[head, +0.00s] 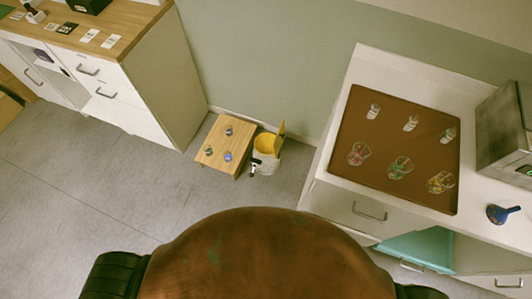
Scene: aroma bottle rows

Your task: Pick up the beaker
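Glass vessels stand in two rows on a brown mat (385,135) on the white counter at the right. The front row has three wider, beaker-like glasses: one with a reddish tint (359,154), one greenish (400,167) and one yellowish (441,182). The back row has three smaller clear glass vessels: left (374,111), middle (410,123) and right (448,135). I cannot tell which one is the task's beaker. Neither of my grippers is in view.
A blue funnel-like object (500,213) and a metal box (506,135) stand right of the mat. A low wooden table (222,135) holds small objects beside a bin (266,152) with a yellow interior. A wood-topped cabinet (135,25) is at left. Grey floor (80,200) is open.

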